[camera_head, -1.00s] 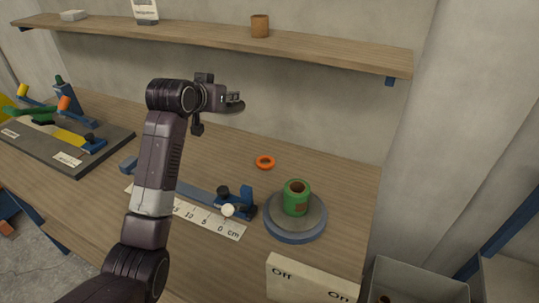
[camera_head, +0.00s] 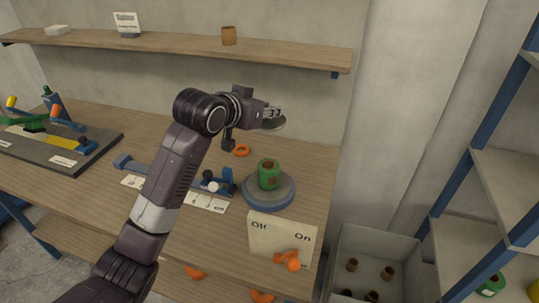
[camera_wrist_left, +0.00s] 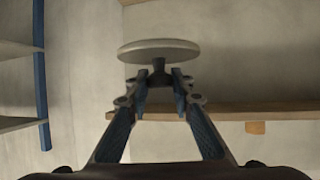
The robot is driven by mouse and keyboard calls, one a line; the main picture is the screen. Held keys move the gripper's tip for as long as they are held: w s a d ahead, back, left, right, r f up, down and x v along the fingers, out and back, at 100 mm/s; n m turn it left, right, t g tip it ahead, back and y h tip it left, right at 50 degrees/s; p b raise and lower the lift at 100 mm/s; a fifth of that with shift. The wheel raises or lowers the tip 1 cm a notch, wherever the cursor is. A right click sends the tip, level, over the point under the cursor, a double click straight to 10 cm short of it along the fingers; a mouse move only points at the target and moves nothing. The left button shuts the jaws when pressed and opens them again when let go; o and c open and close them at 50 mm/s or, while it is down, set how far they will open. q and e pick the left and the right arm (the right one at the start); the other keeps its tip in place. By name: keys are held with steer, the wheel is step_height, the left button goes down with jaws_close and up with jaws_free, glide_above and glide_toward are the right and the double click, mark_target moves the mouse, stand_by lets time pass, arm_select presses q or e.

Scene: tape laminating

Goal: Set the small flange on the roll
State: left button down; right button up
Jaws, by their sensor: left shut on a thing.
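The small flange, a grey disc (camera_head: 273,125) with a short stem, is in my left gripper (camera_head: 272,112). In the left wrist view the gripper fingers (camera_wrist_left: 160,80) pinch the stem, and the disc (camera_wrist_left: 160,47) lies beyond the fingertips. The green roll (camera_head: 268,175) with a brown core stands upright on a round grey-blue turntable (camera_head: 270,198) at the table's right end. In the head view the flange shows above the roll, apart from it. The left wrist view does not show the roll. My right gripper is not in view.
An Off/On panel (camera_head: 280,236) with an orange lever (camera_head: 286,260) is in front of the turntable. A bin with brown cores (camera_head: 372,240) stands right; a wall shelf (camera_head: 180,48) runs behind.

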arm_select(q)
step_height(320, 180, down, 13)
steer(key=shift+f+p, duration=0.2)
steer(key=shift+p, duration=0.75)
steer(key=shift+f, duration=0.45)
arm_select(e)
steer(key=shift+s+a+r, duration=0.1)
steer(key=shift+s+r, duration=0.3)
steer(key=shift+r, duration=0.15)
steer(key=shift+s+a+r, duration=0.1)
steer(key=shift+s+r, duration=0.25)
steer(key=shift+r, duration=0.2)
arm_select(q)
steer(key=shift+f, duration=0.2)
steer(key=c, duration=1.7)
jaws_free()
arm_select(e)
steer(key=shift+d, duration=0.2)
